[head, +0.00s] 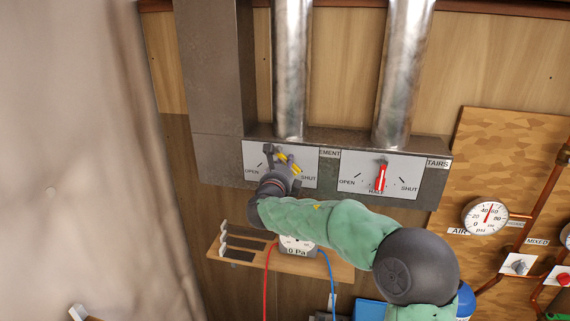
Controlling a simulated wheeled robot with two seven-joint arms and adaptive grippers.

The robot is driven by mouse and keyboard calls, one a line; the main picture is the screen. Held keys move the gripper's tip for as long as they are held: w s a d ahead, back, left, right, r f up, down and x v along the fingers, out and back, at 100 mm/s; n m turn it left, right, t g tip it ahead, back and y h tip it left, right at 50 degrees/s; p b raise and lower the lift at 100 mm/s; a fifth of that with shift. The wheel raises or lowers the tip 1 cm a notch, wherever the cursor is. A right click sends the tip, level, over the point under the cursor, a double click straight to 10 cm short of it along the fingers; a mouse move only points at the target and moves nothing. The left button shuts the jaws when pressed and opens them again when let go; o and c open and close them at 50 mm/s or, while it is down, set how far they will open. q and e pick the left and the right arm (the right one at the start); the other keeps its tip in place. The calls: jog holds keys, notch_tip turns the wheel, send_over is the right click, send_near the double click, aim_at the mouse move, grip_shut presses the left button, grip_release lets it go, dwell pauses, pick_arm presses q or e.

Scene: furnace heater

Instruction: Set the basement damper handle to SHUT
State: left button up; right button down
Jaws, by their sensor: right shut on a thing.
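The basement damper plate (252,150) is the left of two white plates on the grey duct box, with OPEN at its left and SHUT at its right. Its yellow damper handle (296,169) is partly hidden by my right gripper (281,158). The visible yellow slants down to the right, towards the SHUT side; its exact angle is hard to tell. My right gripper is shut on the handle, its dark fingers over the upper middle of the plate. Its arm comes in from the lower right. My left gripper is not in view.
The upstairs plate (407,169) has a red handle (381,178) pointing down at HALF. Two metal pipes rise above the plates. Below, a gauge reading 0 Pa (297,250) sits on a wooden shelf (340,269). An air gauge (484,216) and copper pipes are at the right.

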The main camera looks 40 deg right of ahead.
jog(key=c, duration=1)
grip_release()
jog(key=shift+c, duration=0.2)
jog(key=v, duration=1.2)
